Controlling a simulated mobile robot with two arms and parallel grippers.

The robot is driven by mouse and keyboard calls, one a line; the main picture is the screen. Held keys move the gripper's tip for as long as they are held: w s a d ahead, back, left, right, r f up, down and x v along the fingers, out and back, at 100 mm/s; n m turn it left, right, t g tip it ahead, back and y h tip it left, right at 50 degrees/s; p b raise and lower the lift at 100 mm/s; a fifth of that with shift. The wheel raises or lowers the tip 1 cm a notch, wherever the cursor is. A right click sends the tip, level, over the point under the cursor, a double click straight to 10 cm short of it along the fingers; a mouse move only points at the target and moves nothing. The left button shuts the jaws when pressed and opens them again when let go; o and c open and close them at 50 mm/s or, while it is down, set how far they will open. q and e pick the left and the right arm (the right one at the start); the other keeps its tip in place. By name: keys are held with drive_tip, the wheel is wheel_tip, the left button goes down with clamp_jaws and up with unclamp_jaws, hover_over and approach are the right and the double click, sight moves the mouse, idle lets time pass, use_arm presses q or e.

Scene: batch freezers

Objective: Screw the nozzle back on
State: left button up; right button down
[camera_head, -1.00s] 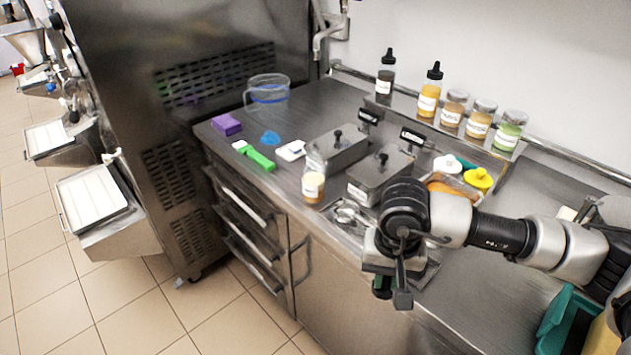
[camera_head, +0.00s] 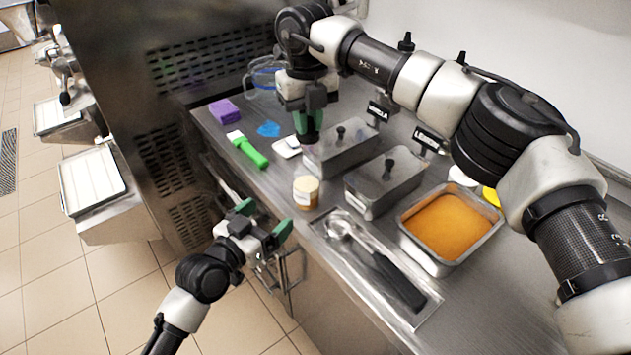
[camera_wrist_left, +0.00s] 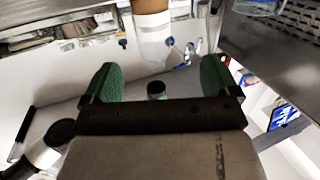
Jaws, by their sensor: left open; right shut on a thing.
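A clear bottle (camera_head: 306,192) with tan contents and a white label stands upright near the counter's front edge. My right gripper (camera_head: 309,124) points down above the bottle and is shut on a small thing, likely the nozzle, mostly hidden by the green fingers. I cannot tell whether it touches the bottle's mouth. My left gripper (camera_head: 262,222) is open and empty, off the counter's front edge, left of and below the bottle. In the left wrist view, its green fingers (camera_wrist_left: 160,80) are spread; the tan-and-whitish bottle (camera_wrist_left: 152,30) shows beyond them.
Two lidded steel containers (camera_head: 388,182) stand right of the bottle. An orange-filled pan (camera_head: 447,225) and a scoop tray (camera_head: 420,306) lie farther right. A green-handled tool (camera_head: 249,151), a purple block (camera_head: 224,111) and a blue piece (camera_head: 268,129) lie left. The freezer (camera_head: 180,60) borders the counter.

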drive_tip(key=shift+w+a+r+m, duration=0.25)
drive_tip(key=shift+r+m, duration=0.35)
drive_tip(key=shift+m, duration=0.1)
use_arm(q)
drive_tip(key=r, duration=0.1)
drive_tip(key=d+r, duration=0.1)
drive_tip(key=shift+s+r+m+h, duration=0.15)
drive_tip(key=shift+r+m+h, duration=0.15)
drive_tip(key=shift+r+h, duration=0.1)
drive_tip(key=x, duration=1.2)
drive_tip(key=shift+a, duration=0.1)
drive_tip(key=c, duration=1.4)
drive_tip(key=shift+o, duration=0.2)
use_arm(e)
hover_over(306, 160)
drive_tip(key=shift+f, duration=2.5)
drive_tip(key=shift+f, duration=0.1)
drive_tip(key=shift+f, duration=0.75)
